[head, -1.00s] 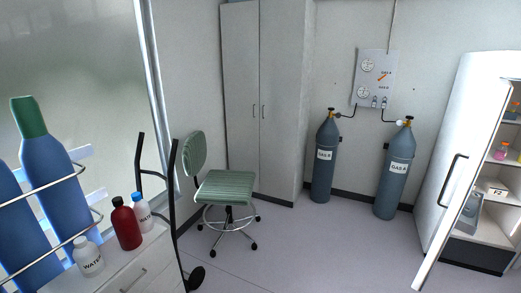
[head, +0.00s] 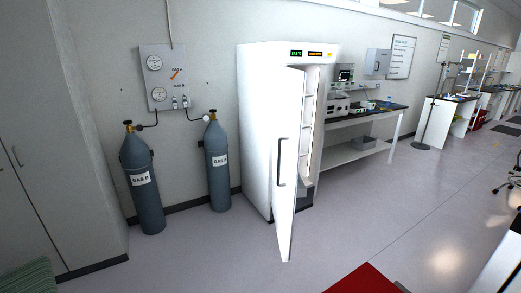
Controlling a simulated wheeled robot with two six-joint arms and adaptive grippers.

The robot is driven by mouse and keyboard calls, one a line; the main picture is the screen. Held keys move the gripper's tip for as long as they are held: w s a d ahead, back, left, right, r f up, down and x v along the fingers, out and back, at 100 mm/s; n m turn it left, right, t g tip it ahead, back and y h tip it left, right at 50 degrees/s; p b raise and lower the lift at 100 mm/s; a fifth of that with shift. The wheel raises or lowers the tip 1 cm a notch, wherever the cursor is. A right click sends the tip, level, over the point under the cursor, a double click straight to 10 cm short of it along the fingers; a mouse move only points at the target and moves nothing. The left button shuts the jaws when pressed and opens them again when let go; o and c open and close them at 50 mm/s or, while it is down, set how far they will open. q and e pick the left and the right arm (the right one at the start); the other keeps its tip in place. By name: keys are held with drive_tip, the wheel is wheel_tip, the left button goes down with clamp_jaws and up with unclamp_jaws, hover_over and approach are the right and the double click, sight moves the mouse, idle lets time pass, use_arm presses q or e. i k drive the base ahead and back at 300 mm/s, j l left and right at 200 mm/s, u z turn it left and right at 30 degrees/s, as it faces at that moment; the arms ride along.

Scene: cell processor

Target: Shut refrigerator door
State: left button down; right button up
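The white refrigerator (head: 258,120) stands upright against the back wall in the head view, with lit displays along its top front. Its door (head: 290,190) is open and swung out toward me, seen nearly edge-on. A dark vertical handle (head: 281,162) is on the door. Pale shelves (head: 307,110) show in the gap to the right of the door; most of the inside is hidden by the door. Neither of my grippers is in view.
Two blue-grey gas cylinders (head: 143,185) (head: 217,165) stand left of the refrigerator, below a gauge panel (head: 163,78). A bench (head: 360,150) with instruments is to its right. A red mat (head: 366,280) lies on the floor in front. The floor between is clear.

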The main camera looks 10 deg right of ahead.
sight(286, 162)
drive_tip(key=i+j+z, duration=0.3)
drive_tip(key=j+z, duration=0.15)
drive_tip(key=i+j+z, duration=0.2)
drive_tip(key=j, duration=0.2)
drive_tip(key=j+z, duration=0.2)
drive_tip(key=j, duration=0.15)
